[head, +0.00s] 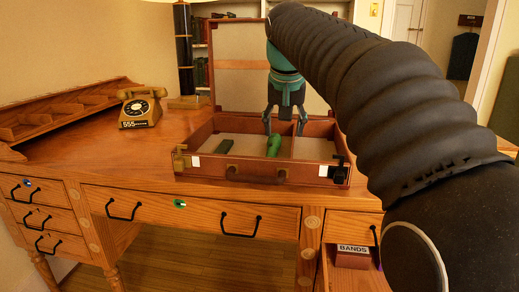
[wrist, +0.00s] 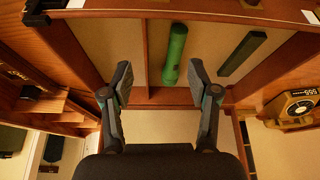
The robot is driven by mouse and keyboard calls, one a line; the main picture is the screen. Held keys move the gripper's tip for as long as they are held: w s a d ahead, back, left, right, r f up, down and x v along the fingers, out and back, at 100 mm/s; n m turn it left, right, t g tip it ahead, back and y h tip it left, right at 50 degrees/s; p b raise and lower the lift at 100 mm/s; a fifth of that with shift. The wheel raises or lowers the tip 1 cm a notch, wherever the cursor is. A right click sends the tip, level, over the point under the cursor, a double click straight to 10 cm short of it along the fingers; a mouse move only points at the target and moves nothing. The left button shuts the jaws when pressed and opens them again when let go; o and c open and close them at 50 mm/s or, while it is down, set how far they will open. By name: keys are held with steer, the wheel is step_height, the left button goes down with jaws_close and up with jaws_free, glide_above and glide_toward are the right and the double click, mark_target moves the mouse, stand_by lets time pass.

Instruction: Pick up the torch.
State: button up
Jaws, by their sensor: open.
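The torch is most likely the bright green cylinder (head: 273,145) lying in the open brown case on the desk, just left of the inner divider. It also shows in the wrist view (wrist: 175,52), lengthwise, ahead of my fingertips and closer to the right finger. My gripper (head: 284,124) is open and empty, pointing down over the case, slightly behind and above the green cylinder. In the wrist view my two fingers (wrist: 161,78) are spread wide. I see no contact with the cylinder.
A dark green bar (head: 224,146) lies in the same compartment, left of the cylinder. The case walls (head: 205,170), divider (head: 292,146) and raised lid (head: 240,50) surround my gripper. A telephone (head: 141,108) stands left on the desk. The desk top between is clear.

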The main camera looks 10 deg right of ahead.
steer(key=m, duration=0.1)
glide_toward(272, 147)
steer(key=b+x, duration=0.1)
steer(key=x, duration=0.1)
steer(key=b+x, duration=0.1)
steer(key=x, duration=0.2)
steer(key=shift+w+d, duration=0.15)
steer(key=shift+d, duration=0.05)
steer(key=shift+a+b+x, duration=0.2)
steer(key=shift+b+x, duration=0.75)
steer(key=shift+x, duration=1.65)
jaws_close()
